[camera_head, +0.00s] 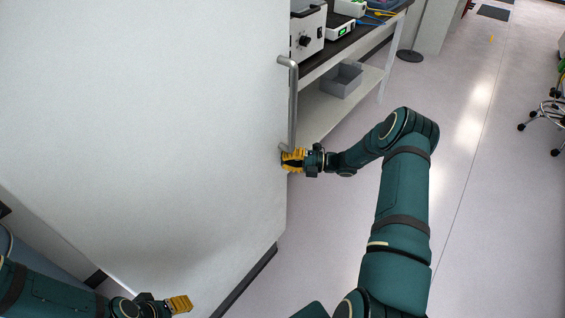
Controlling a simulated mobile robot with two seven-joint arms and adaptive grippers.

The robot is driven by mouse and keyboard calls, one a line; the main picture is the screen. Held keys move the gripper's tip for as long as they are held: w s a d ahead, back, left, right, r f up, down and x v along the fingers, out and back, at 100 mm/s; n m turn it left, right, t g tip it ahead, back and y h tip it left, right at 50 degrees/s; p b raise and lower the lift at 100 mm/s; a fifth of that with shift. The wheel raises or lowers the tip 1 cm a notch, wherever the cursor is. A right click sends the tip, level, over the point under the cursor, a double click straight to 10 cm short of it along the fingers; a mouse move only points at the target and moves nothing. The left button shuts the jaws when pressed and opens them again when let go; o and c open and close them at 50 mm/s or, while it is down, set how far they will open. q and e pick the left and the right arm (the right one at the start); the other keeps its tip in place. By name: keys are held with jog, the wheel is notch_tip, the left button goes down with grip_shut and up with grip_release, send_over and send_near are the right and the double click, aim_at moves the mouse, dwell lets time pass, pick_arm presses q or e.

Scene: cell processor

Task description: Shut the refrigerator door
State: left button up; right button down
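The refrigerator door (150,110) is a large white panel that fills the left half of the head view. A grey vertical bar handle (292,105) stands at its right edge. My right gripper (293,160), with yellow fingers, is at the door's right edge, by the lower end of the handle. I cannot tell whether its fingers are apart or closed, or whether they touch the door. My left gripper (180,304) is low in the view, in front of the door's lower part; its finger state is unclear. The refrigerator's inside is hidden.
A bench (345,45) with instruments stands behind the door's right edge, with a grey bin (341,80) on its lower shelf. A wheeled chair (548,112) is at the far right. The pale floor (490,220) on the right is clear.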

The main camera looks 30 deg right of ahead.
pick_arm(q)
jog(key=shift+a, duration=0.1)
pick_arm(e)
jog(key=shift+w+a+r, duration=0.1)
jog(key=shift+w+r, duration=0.1)
jog(key=shift+w, duration=0.15)
